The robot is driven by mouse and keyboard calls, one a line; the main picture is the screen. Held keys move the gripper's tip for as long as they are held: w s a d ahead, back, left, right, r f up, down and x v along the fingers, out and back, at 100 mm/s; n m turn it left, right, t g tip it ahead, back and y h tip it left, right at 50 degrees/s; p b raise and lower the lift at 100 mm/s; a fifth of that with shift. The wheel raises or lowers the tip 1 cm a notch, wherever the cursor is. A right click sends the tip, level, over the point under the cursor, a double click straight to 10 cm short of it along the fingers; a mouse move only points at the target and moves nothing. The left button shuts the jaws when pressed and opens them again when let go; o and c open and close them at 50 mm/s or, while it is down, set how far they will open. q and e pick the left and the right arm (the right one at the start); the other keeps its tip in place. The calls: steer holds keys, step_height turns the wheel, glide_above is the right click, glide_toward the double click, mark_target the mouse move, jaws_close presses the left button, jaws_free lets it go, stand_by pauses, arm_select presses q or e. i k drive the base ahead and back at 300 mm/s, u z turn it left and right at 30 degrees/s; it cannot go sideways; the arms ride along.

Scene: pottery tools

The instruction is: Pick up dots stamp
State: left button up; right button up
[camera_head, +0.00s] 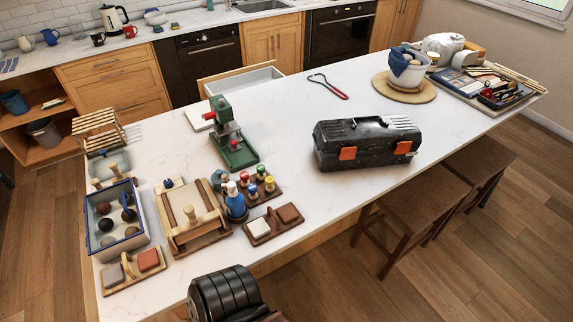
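A small wooden rack (264,197) on the white counter holds several upright stamps with coloured knobs. Neither my left nor my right gripper can be made out in the head view; only a dark ribbed part, apparently of my own arm, shows at the bottom edge.
Close left of the rack stand a blue bottle (235,202) and a wooden press board (192,217). A two-block tray (273,224) lies in front. A green stand (234,148) is behind, and a black toolbox (367,142) is to the right. Bare counter lies between rack and toolbox.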

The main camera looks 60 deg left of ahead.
mark_target(245, 175)
steer(key=i, duration=1.45)
steer(key=u, duration=2.45)
steer(key=i, duration=0.5)
steer(key=u, duration=1.15)
